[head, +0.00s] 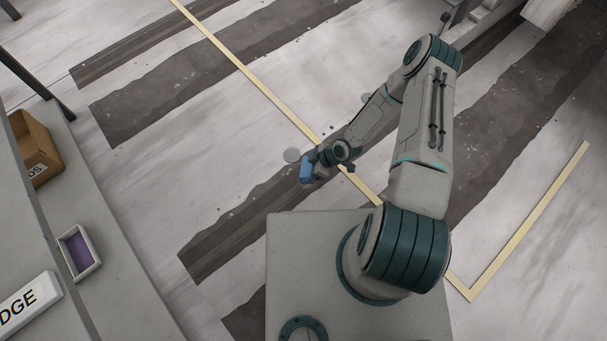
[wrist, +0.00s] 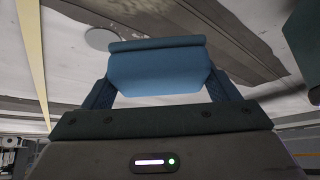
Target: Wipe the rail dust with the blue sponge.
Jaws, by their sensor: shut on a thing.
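The blue sponge (wrist: 158,70) is between the two fingers of my gripper (wrist: 155,88) in the wrist view, and the gripper is shut on it. In the head view the sponge (head: 307,172) shows as a small blue block at the end of my arm, near a dark strip on the pale floor. I cannot tell whether it touches the surface below. Dark bands with ragged, speckled edges (head: 215,240) run across the floor; I cannot tell which of this is the rail dust. My gripper (head: 318,165) is partly hidden by my wrist in the head view.
A grey shelf (head: 110,290) at the left holds a cardboard box (head: 35,148), a white tray with a purple inside (head: 79,251) and a white sign (head: 28,305). A grey disc (head: 292,155) lies near the sponge. A yellow line (head: 250,75) crosses the floor.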

